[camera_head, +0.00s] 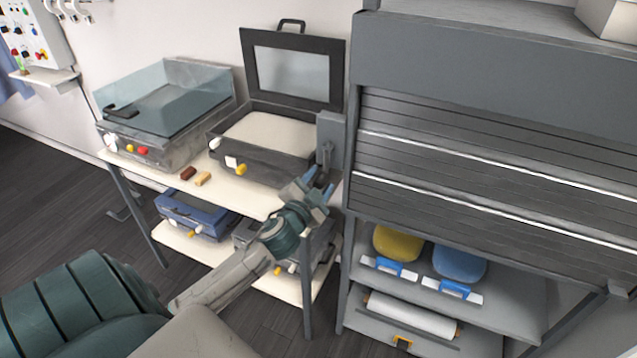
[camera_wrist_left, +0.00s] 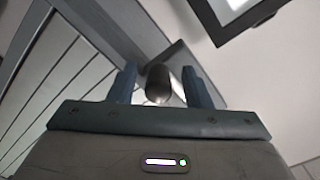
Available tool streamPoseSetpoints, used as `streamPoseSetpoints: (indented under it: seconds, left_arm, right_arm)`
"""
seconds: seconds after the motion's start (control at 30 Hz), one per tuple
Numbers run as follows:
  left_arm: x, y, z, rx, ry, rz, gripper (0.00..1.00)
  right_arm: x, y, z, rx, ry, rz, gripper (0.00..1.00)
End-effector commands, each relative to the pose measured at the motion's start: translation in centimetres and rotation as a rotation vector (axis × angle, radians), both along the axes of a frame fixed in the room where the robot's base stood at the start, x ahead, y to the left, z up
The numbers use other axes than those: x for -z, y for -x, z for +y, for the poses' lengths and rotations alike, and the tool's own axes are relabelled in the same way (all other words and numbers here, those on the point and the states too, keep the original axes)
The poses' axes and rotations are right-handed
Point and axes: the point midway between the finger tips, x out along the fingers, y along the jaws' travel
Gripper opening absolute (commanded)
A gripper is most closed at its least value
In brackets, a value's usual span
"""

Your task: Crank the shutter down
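The grey slatted shutter (camera_head: 480,190) hangs partly down in the front of the grey cabinet, with open shelf space below it. A grey crank box (camera_head: 330,128) is fixed at the cabinet's left side, and its crank arm hangs down from it. My left gripper (camera_head: 318,184) is just below the crank arm. In the left wrist view the dark rounded crank knob (camera_wrist_left: 158,84) lies between the two blue fingers of my left gripper (camera_wrist_left: 160,88), with a gap on each side. The fingers are open. My right gripper is not in view.
A white-topped table (camera_head: 165,178) with two grey machines stands left of the cabinet; one has its framed lid (camera_head: 292,72) raised near the crank box. Yellow (camera_head: 398,243) and blue (camera_head: 459,262) items sit on the shelf below the shutter. Dark floor is free at left.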

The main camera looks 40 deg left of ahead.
Motion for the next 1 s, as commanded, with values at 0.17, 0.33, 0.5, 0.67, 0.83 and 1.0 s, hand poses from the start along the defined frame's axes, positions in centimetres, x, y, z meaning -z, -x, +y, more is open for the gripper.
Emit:
streamPoseSetpoints:
  seconds: [0.17,0.33,0.5,0.67,0.83,1.0]
  left_arm:
    - [0.2,0.6,-0.1,0.000,0.000,0.001,0.45]
    - [0.6,3.1,-0.8,0.003,-0.001,0.003,0.45]
    - [0.5,6.5,-1.6,0.004,-0.002,0.003,0.45]
    - [0.4,8.9,-2.1,0.001,-0.002,0.003,0.45]
    - [0.2,10.3,-2.4,0.001,-0.001,0.001,0.45]
    - [0.0,10.6,-2.5,0.000,0.000,0.000,0.45]
  right_arm:
    - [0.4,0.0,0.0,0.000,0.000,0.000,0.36]
    - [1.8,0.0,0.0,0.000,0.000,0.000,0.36]
    - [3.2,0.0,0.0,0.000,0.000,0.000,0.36]
    - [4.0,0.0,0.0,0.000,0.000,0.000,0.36]
    - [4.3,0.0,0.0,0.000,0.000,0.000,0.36]
    - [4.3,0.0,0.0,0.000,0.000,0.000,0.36]
